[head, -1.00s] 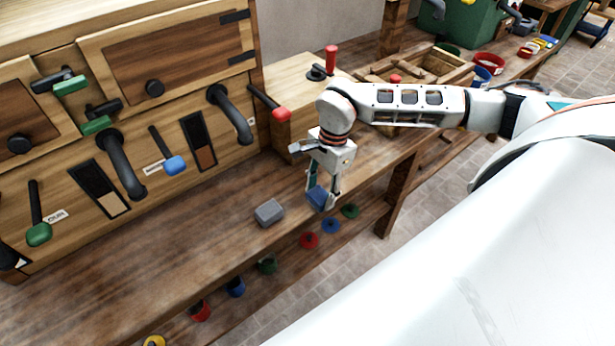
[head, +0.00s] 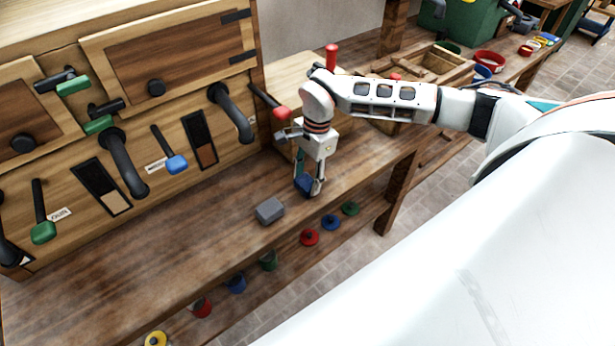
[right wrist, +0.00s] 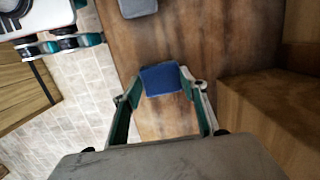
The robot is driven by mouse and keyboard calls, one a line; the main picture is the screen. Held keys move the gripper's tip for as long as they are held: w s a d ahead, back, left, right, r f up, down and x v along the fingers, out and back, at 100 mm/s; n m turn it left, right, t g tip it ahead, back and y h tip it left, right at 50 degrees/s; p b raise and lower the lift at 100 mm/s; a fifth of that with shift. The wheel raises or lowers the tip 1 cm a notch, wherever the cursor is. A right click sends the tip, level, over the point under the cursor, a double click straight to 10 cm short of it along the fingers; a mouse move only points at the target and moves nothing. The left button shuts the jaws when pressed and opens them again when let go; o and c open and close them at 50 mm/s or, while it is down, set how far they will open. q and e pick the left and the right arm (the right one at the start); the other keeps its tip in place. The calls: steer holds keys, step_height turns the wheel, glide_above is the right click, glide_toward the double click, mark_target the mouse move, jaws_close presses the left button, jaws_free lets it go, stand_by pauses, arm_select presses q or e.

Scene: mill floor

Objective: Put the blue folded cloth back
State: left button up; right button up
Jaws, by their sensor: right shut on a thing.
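The blue folded cloth (head: 304,185) is between the fingers of my right gripper (head: 310,188), just over the wooden bench top. It also shows in the right wrist view (right wrist: 161,79), where my right gripper (right wrist: 160,88) has a fingertip at each side of it. I cannot tell whether the cloth touches the bench. A grey folded block or cloth (head: 270,210) lies on the bench to the left of the gripper. It shows in part at the top of the right wrist view (right wrist: 138,8).
A wooden cabinet (head: 150,120) with levers and pipes stands behind the bench top (head: 130,270). A wooden box with a red-knobbed lever (head: 282,113) is close behind my right gripper. A wooden crate (head: 440,62) stands farther right. Coloured pieces hang along the front edge.

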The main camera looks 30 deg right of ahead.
mark_target(313, 178)
steer(key=o, duration=1)
steer(key=shift+r, duration=0.2)
steer(key=r, duration=0.4)
steer(key=d+r, duration=0.1)
steer(key=r, duration=0.6)
steer(key=shift+d+r, duration=0.35)
steer(key=shift+d, duration=0.05)
